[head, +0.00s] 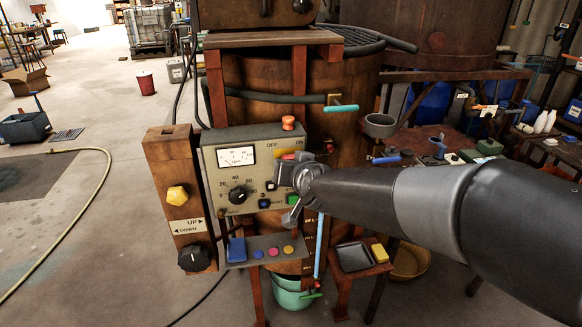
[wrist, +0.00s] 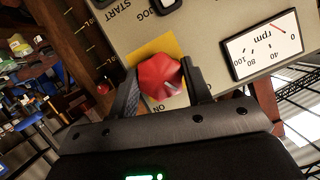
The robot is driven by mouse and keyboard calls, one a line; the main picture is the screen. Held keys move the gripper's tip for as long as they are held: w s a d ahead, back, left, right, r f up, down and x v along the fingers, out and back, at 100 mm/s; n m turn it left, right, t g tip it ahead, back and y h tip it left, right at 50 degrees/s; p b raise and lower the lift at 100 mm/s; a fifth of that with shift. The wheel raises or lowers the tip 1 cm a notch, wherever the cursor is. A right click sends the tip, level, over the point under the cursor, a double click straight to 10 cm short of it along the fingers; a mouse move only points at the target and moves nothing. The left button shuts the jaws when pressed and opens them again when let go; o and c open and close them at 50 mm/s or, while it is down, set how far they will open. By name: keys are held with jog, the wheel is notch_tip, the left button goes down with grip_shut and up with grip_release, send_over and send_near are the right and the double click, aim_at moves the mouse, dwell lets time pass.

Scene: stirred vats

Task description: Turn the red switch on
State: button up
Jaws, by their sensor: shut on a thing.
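The red switch (wrist: 160,76) is a faceted red knob on a yellow plate (wrist: 171,43) in the wrist view. The word ON is printed beside the plate, by my gripper. My gripper (wrist: 162,82) has one finger on each side of the knob and is shut on it. A pale mark shows on the knob, but I cannot tell which setting it points to. In the head view my gripper (head: 297,172) is at the right part of the grey control panel (head: 222,178) and hides the knob. OFF and ON are printed above it.
The rpm meter (head: 236,156) has its needle at 0 in the wrist view. A black dial (head: 238,195), a green button (head: 293,200) and a yellow knob (head: 177,195) are close by. Open floor lies left.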

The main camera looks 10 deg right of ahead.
jog(key=shift+d+f+m+t+y, duration=0.1)
jog(key=shift+m+t+y, duration=0.6)
jog(key=shift+m, duration=1.25)
jog(key=shift+f+m+t+y, duration=0.1)
jog(key=shift+m+t+y, duration=0.2)
jog(key=shift+m+y, duration=1.2)
jog(key=shift+d+f+m+t+y, duration=0.1)
jog(key=shift+m+t+y, duration=0.4)
jog(key=shift+m, duration=1.85)
jog(key=o, duration=1)
jog(key=shift+r, duration=0.1)
jog(key=o, duration=0.3)
jog(key=r, duration=0.4)
jog(key=shift+d+r, duration=0.25)
jog(key=s+d+r, duration=0.2)
jog(key=d, duration=0.1)
jog(key=s+d+r, duration=0.1)
jog(key=d+r, duration=0.1)
jog(key=d, duration=0.1)
jog(key=s+d+r, duration=0.2)
jog(key=d, duration=0.1)
jog(key=shift+s+d+r, duration=0.25)
jog(key=shift+s+d, duration=0.05)
jog(key=shift+d, duration=0.05)
jog(key=c, duration=0.3)
